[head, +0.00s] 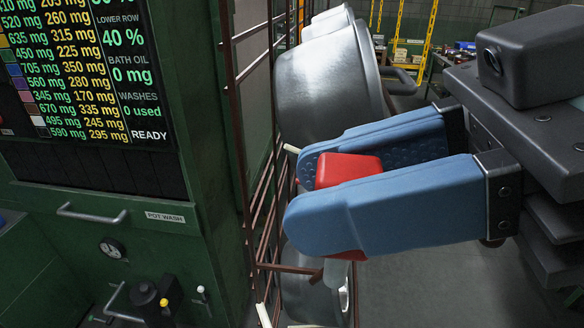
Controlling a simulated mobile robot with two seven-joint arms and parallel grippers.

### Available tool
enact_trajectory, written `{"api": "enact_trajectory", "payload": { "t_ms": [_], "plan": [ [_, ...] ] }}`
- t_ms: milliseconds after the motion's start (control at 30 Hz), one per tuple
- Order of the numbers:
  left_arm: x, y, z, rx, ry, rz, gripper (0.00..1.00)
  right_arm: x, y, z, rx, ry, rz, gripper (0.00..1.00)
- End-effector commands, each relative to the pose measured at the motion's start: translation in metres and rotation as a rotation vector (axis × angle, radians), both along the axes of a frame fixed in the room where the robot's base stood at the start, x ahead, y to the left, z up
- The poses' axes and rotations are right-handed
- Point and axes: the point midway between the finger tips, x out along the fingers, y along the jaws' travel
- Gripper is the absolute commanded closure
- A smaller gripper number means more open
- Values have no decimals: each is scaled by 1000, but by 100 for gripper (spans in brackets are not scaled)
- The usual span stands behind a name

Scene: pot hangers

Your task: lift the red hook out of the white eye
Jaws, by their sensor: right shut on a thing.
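My right gripper (308,188) comes in from the right with two blue padded fingers. It is shut on a red block-like part (347,167), which I take to be the red hook's grip. A little more red shows below the nearer finger. The hook's tip is hidden behind the fingers. I cannot make out the white eye for certain; a small white rod end (291,149) shows just beyond the farther fingertip. Whether hook and eye touch cannot be told. My left gripper is not in view.
A brown-red wire rack (240,110) stands just left of the fingertips. Large grey metal pots (325,80) hang behind and above them, with another pot (312,295) below. A green pot-wash machine (150,255) with a display fills the left. Open floor lies at lower right.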

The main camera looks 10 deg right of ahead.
Motion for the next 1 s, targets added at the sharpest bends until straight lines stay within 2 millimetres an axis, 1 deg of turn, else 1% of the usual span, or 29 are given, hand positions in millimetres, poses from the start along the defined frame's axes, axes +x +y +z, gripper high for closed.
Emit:
{"api": "enact_trajectory", "payload": {
  "t_ms": [300,533,700,900,1000],
  "plan": [
    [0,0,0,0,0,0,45,-11,-30,1,1,-2,-1,100],
    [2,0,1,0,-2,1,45,-19,-49,1,1,-3,0,100],
    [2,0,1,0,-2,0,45,-20,-54,0,-1,-1,2,100],
    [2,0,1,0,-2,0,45,-20,-53,0,-1,-1,2,100],
    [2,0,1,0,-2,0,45,-16,-51,0,0,0,-3,100]
  ]
}}
